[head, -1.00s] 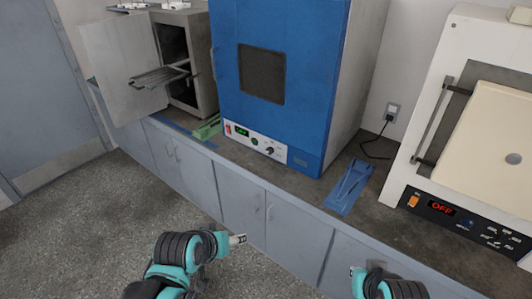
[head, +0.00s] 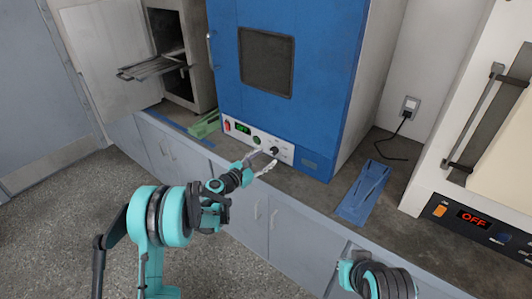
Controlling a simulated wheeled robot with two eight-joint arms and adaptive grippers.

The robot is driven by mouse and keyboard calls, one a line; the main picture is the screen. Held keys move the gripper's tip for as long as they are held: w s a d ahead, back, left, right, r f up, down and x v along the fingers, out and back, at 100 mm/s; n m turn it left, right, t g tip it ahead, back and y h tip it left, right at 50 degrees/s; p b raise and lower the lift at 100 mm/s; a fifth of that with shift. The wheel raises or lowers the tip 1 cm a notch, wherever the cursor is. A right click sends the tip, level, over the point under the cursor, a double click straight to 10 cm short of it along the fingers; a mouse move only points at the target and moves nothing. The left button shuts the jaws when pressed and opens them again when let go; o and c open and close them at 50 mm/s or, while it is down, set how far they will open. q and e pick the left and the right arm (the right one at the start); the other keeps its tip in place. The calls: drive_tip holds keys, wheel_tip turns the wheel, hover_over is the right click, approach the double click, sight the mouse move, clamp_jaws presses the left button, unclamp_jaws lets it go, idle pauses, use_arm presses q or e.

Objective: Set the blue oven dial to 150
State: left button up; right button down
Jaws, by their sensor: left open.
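The blue oven (head: 300,85) stands on the counter with its door shut. Its white control panel (head: 285,153) runs along the bottom front, with a red switch, a small green display, a green round part and a dark dial (head: 274,151). The dial's setting is too small to read. My left gripper (head: 265,162) is open just in front of the panel, its fingers close to the dial at its lower left. I cannot tell whether a finger touches the dial. My right arm shows at the bottom right; its gripper's fingers are not clearly visible.
A grey oven (head: 182,45) with an open door (head: 105,60) stands at left. A green tool (head: 204,126) and a blue tray-like piece (head: 364,190) lie on the counter. A white furnace (head: 490,120) with a display reading OFF (head: 473,218) stands at right.

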sight(273, 152)
use_arm(q)
drive_tip(key=w+f+n, duration=0.1)
drive_tip(key=w+a+f+n, duration=0.1)
drive_tip(key=f, duration=0.1)
drive_tip(key=w+f+n+t, duration=0.1)
drive_tip(key=shift+a+f+b, duration=0.2)
drive_tip(key=shift+f+b, duration=0.1)
drive_tip(key=shift+w+d+f+n, duration=0.1)
drive_tip(key=shift+w+n, duration=0.2)
drive_tip(key=b+x, duration=0.2)
drive_tip(key=x, duration=0.4)
drive_tip(key=shift+d, duration=0.15)
drive_tip(key=shift+w+d, duration=0.25)
drive_tip(key=shift+w, duration=0.2)
use_arm(e)
drive_tip(key=f, duration=0.1)
drive_tip(key=w+f, duration=0.1)
drive_tip(key=f, duration=0.1)
drive_tip(key=shift+w+a+f, duration=0.1)
drive_tip(key=shift+w+a, duration=0.05)
drive_tip(key=shift+a, duration=0.1)
use_arm(q)
drive_tip(key=shift+c, duration=0.3)
drive_tip(key=c, duration=1.1)
